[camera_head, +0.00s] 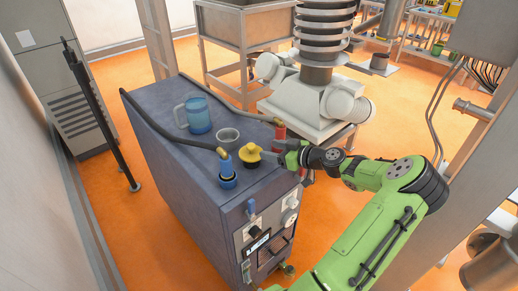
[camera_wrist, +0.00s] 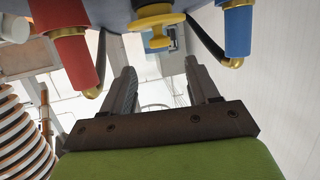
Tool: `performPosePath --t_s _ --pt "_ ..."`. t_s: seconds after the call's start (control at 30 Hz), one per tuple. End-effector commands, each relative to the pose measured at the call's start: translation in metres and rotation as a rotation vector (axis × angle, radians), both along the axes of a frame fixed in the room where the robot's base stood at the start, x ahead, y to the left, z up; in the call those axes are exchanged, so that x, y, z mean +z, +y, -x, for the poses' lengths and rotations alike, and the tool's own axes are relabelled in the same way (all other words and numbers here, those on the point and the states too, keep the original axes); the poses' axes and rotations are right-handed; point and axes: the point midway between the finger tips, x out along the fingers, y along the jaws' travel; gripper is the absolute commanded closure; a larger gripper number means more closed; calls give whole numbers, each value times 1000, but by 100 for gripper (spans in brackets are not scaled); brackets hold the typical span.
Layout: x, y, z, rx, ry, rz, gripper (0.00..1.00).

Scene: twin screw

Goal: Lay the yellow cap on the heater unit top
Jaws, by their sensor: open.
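The heater unit (camera_head: 165,150) is a blue-grey cabinet with a flat top. The yellow cap (camera_head: 250,154) is at the front right of this top; I cannot tell whether it sits on a fitting. The cap also shows at the upper middle of the wrist view (camera_wrist: 157,21), beyond my fingertips. My gripper (camera_head: 284,153) is just right of the cap, near the unit's right edge. In the wrist view my gripper (camera_wrist: 160,68) has its two fingers apart, with nothing held between them.
A blue hose fitting (camera_head: 227,170) stands left of the cap, and a red one (camera_head: 280,134) is behind my gripper. Black hoses cross the top. Bare top remains at the left.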

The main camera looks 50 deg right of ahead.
Motion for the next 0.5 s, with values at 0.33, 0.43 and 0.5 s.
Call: performPosePath --t_s 0.33,0.43,0.5 --pt "12 -3 40 2 0 -2 40" --pt "12 6 34 25 24 -5 40" --pt "11 30 18 84 99 -13 40"
